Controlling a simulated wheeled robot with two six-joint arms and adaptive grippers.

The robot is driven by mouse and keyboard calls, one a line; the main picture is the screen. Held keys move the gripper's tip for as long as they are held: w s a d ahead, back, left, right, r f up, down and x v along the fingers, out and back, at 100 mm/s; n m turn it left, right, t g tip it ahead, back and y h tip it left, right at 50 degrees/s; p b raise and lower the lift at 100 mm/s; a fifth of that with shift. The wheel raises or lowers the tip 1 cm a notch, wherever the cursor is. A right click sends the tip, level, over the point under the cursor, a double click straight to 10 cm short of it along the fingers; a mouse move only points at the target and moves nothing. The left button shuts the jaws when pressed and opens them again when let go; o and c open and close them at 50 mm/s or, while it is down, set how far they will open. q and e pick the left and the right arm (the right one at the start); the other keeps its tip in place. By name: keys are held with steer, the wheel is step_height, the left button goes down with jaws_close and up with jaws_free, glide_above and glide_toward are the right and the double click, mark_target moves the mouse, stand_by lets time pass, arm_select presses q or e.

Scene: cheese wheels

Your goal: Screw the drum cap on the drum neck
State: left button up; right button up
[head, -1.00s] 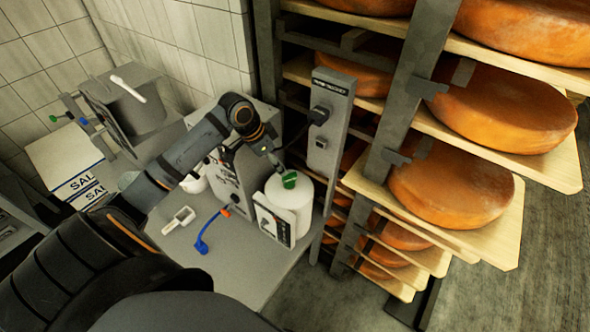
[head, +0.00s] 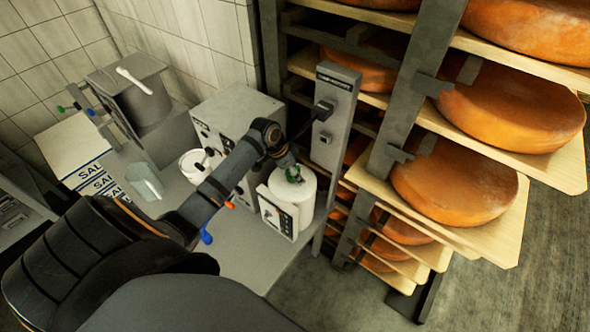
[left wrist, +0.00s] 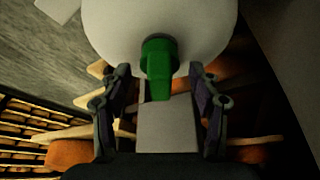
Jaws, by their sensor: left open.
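The white drum (head: 308,190) stands at the right end of the grey bench, and its pale body also shows in the left wrist view (left wrist: 100,30). The green cap (head: 293,174) is at the drum's top; in the left wrist view the cap (left wrist: 160,66) sits in front of the white drum. I cannot tell how far it is seated, and the neck is hidden. My left gripper (head: 288,166) is at the cap. In the left wrist view its fingers (left wrist: 160,80) are open, one on each side of the cap with gaps. My right gripper is not in view.
A grey control box (head: 240,110) stands behind my arm, and a grey post (head: 335,115) rises just right of the drum. A rack of orange cheese wheels (head: 455,185) fills the right. A black-and-white card (head: 276,213) leans before the drum. A blue-ended item (head: 206,237) lies partly under my arm.

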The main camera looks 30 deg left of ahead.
arm_select(q)
steer(key=c, duration=1.2)
steer(key=m+h, duration=0.1)
steer(key=m, duration=0.2)
steer(key=shift+g, duration=0.4)
steer(key=shift+c, duration=0.2)
steer(key=m+g+h+b, duration=0.1)
steer(key=m, duration=0.2)
steer(key=shift+s+d+f+b, duration=0.1)
steer(key=shift+s+d+b, duration=0.05)
steer(key=shift+b, duration=0.25)
steer(key=o, duration=1.2)
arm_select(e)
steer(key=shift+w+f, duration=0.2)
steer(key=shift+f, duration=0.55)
arm_select(q)
steer(key=shift+o, duration=0.2)
